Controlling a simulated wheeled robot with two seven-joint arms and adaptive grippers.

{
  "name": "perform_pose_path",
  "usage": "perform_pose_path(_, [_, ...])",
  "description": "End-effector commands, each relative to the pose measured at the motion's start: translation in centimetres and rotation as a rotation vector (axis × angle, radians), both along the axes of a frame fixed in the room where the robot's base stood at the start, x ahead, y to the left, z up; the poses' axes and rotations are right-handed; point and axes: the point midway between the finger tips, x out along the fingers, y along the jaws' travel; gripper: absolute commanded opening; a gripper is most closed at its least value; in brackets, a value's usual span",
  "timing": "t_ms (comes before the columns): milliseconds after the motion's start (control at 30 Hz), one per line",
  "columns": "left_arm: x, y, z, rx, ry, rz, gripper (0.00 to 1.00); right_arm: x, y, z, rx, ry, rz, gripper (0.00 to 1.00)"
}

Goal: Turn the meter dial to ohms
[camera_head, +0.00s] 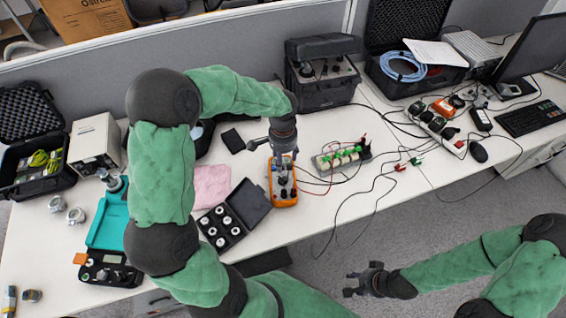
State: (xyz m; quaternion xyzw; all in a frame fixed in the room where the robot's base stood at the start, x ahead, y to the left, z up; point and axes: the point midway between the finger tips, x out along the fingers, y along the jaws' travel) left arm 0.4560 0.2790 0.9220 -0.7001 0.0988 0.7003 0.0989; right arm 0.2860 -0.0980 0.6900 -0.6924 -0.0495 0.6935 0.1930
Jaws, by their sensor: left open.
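The orange handheld meter (284,196) lies on the white table near its front edge, in the middle of the head view. My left gripper (284,174) is right over the meter, pointing down at its face, and hides most of it. Its fingers cover the dial area, so I cannot tell the dial's setting or whether the fingers touch it. The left gripper is open. My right gripper (354,284) is low at the right, in front of the table and over the floor, away from the meter. Its fingers look spread apart with nothing between them.
A black case of white-topped pieces (222,229) and a pink cloth (211,186) lie left of the meter. Right of it stands a terminal board (341,157) with red and black leads trailing nearby. A black instrument case (322,84) stands behind. Bare table shows around (322,208).

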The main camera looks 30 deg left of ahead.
Motion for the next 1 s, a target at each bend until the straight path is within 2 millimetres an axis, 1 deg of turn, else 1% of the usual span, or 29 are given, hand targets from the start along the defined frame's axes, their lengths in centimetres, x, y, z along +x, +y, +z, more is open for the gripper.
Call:
perform_pose_path(33, [0.0,0.0,0.2,0.0,0.004,0.0,0.59,0.0,0.0,1.0,0.0,0.0,0.0,0.4])
perform_pose_path(100, [0.1,0.0,0.0,0.0,0.004,0.0,0.59,0.0,0.0,1.9,0.0,-0.001,0.0,0.4])
perform_pose_path(167, [0.1,0.0,-0.3,0.0,0.004,0.0,0.59,0.0,0.0,2.5,0.0,-0.001,0.0,0.4])
perform_pose_path(233, [0.2,0.0,-0.9,0.0,0.002,0.0,0.59,0.0,0.0,2.8,0.0,-0.001,0.0,0.4])
perform_pose_path(367, [0.2,0.0,-2.5,0.0,0.001,0.001,0.59,0.0,0.0,2.1,0.0,-0.001,0.0,0.4])
perform_pose_path(700, [0.2,0.0,-8.5,0.0,0.003,-0.001,0.59,0.0,0.0,0.4,0.0,0.0,0.0,0.4])
perform_pose_path(800, [0.2,0.0,-9.9,0.0,0.002,0.001,0.59,0.0,0.0,0.0,0.0,0.0,0.0,0.4])
perform_pose_path(1000, [0.2,0.0,-11.4,-0.001,0.0,0.0,0.59,0.0,0.0,-0.4,0.0,-0.001,0.0,0.4])
